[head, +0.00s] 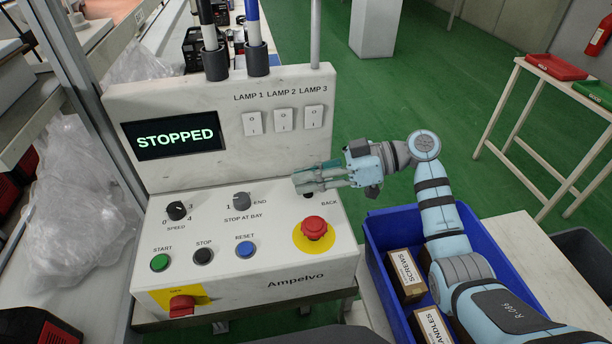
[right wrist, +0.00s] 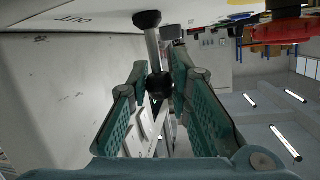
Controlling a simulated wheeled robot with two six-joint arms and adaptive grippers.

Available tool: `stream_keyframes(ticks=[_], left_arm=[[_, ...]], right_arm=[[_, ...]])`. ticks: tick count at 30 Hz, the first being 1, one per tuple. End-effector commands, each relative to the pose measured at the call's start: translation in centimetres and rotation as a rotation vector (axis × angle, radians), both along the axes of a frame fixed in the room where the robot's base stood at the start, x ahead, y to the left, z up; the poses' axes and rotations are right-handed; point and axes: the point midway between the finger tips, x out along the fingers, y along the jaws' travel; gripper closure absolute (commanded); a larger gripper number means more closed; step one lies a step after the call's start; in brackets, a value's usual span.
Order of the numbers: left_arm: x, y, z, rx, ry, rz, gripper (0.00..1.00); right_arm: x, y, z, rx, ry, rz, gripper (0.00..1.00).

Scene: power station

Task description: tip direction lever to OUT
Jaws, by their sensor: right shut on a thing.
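The direction lever stands on the white control panel (head: 283,266) above the word BACK. In the head view my right gripper (head: 300,180) reaches in from the right and covers most of the lever; only its dark base (head: 308,193) shows below the fingers. In the right wrist view the lever is a grey rod with a black ball knob (right wrist: 160,87). The fingers of my right gripper (right wrist: 162,80) are on both sides of the knob, shut on it. The word OUT (right wrist: 72,20) shows on the panel in that view. My left gripper is not in view.
A red emergency stop button (head: 313,228) stands in front of the lever. A display (head: 175,135) reads STOPPED, beside three lamp switches (head: 284,121) on the raised back. A blue crate (head: 385,270) with boxes is right of the panel, under my right arm.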

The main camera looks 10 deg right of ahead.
Motion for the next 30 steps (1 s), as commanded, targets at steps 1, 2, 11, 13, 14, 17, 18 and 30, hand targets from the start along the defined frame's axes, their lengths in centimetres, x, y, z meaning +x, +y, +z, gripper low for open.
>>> stream_keyframes(ticks=[1, 2, 11, 13, 14, 17, 18, 30], left_arm=[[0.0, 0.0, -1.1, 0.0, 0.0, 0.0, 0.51], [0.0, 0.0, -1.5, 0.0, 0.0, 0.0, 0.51], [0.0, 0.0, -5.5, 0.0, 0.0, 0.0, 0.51], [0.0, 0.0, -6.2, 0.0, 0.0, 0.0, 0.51], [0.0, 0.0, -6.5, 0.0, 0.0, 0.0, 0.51], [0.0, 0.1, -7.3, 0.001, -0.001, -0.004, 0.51], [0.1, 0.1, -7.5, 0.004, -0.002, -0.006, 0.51], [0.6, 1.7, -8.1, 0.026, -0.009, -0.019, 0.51]], right_arm=[[-0.3, 0.0, -0.6, -0.001, -0.042, 0.0, 1.0], [-0.4, 0.0, -0.6, -0.002, -0.071, 0.0, 1.0], [-1.7, 0.0, -1.1, -0.001, -0.311, 0.001, 1.0], [-1.9, 0.0, -1.1, -0.002, -0.354, 0.0, 1.0], [-2.0, 0.0, -1.1, -0.002, -0.371, 0.001, 1.0], [-2.2, 0.0, -1.1, -0.003, -0.416, 0.001, 1.0], [-2.3, 0.0, -1.1, -0.003, -0.43, 0.001, 1.0], [-2.5, 0.0, -0.9, -0.003, -0.483, 0.002, 1.0]])
